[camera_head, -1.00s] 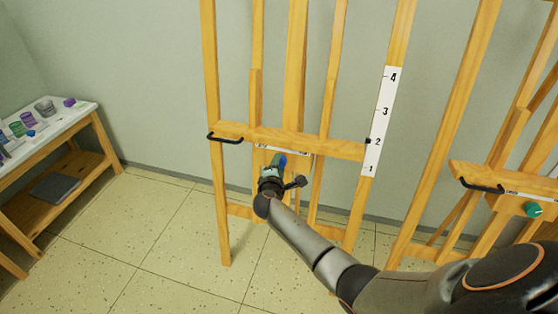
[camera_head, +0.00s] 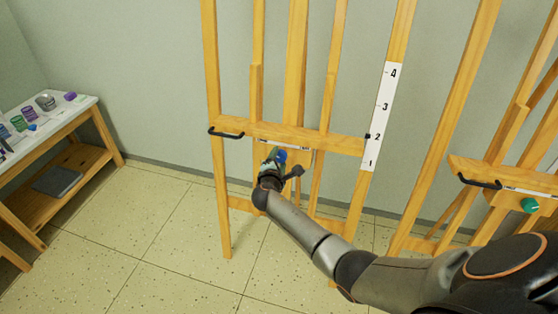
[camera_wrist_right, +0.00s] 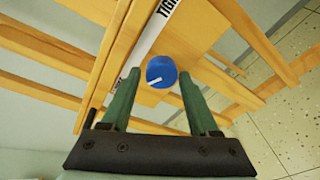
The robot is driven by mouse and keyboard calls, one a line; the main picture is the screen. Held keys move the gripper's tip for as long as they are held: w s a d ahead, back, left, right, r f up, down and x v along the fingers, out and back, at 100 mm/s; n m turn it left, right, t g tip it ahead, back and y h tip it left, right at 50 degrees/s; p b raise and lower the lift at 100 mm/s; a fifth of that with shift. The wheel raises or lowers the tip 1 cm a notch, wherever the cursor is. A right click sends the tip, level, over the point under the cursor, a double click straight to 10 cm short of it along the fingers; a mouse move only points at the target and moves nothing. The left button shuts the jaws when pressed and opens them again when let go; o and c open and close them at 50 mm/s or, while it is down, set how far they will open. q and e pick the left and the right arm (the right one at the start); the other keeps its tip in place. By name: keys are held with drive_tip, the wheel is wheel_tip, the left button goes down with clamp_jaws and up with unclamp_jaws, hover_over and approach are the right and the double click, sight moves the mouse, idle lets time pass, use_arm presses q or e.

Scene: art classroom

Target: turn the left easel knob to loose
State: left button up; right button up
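The left easel's blue knob (camera_head: 282,155) sits below the crossbar (camera_head: 290,136) and is partly hidden by my right gripper (camera_head: 273,160) in the head view. In the right wrist view the round blue knob (camera_wrist_right: 161,72) shows a short white mark pointing to the lower left. My right gripper (camera_wrist_right: 160,78) is open, its green fingers pointing at the knob, one on each side. Gaps show between the fingers and the knob in that view. A white label strip beside the knob shows part of a word, "TIG". My left gripper is not in view.
A second easel with a green knob (camera_head: 530,205) stands at the right. Black handles stick out from both easels, the left one (camera_head: 226,134) near the crossbar's end. A numbered white scale (camera_head: 382,117) is on the left easel. A table (camera_head: 75,112) with cups stands far left.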

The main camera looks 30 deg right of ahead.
drive_tip(key=shift+o, duration=1.2)
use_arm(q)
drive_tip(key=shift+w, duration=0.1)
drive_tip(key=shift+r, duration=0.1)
use_arm(e)
drive_tip(key=shift+s+a, duration=0.15)
drive_tip(key=shift+s, duration=0.05)
use_arm(q)
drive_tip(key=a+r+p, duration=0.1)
drive_tip(key=p, duration=0.1)
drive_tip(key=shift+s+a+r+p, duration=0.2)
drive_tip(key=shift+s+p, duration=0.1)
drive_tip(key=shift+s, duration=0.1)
use_arm(e)
drive_tip(key=v, duration=1.2)
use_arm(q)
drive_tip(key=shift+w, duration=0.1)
use_arm(e)
drive_tip(key=shift+r, duration=0.1)
